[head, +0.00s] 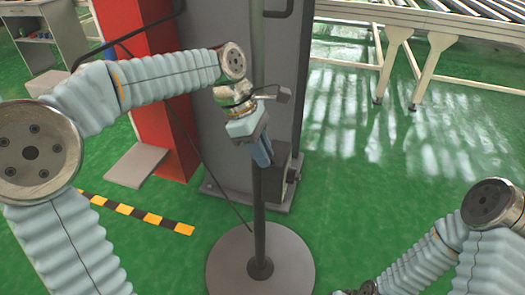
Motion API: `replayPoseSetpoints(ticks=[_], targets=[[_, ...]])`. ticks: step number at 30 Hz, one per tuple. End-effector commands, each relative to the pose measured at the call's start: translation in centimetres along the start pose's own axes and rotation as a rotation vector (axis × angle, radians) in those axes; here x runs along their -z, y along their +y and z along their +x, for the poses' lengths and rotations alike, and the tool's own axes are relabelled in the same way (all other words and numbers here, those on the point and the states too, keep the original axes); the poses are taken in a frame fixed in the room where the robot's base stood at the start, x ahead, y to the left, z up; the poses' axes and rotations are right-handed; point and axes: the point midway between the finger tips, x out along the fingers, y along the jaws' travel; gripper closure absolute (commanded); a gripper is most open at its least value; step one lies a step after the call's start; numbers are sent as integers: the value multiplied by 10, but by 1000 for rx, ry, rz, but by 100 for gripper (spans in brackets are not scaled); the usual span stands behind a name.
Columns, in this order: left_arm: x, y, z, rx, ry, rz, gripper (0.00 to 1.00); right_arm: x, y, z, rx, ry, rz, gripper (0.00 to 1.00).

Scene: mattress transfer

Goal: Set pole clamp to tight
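A dark upright pole (259,215) rises from a round grey base plate (285,265) on the floor. My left gripper (262,155) is at the pole, with its blue fingers pointing down and overlapping the pole in the picture. A dark block (282,172) shows just right of and below the fingers. I cannot tell whether it is the pole clamp or part of the machine behind. The fingers look close together, but whether they hold anything is hidden. My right arm comes in at the lower right, with its gripper below the picture edge.
A tall grey machine panel (215,95) with a red side (135,55) stands right behind the pole. A roller conveyor (425,25) is at the upper right. A black-and-yellow floor strip (135,212) lies at left. Green floor right of the pole is clear.

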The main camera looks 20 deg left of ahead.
Motion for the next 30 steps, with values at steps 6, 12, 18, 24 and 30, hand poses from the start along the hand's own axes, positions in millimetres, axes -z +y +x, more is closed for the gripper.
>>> replayPoseSetpoints(ticks=[6, 12, 18, 24, 30], targets=[[0, 0, 0, 0, 0, 0, 100, 0, 0, 0, 0, 0, 0, 100], [0, 0, 0, 0, 0, 0, 100, 0, 0, 0, 0, 0, 0, 100], [0, 0, -1, 0, -9, -1, 100, 0, 0, 0, 0, 0, 0, 100], [-1, 0, -3, -1, -72, -2, 100, 0, -2, -3, 1, -1, -1, 100], [-4, 0, -6, -1, -207, -5, 100, -1, -4, -7, 2, -2, -2, 100]])
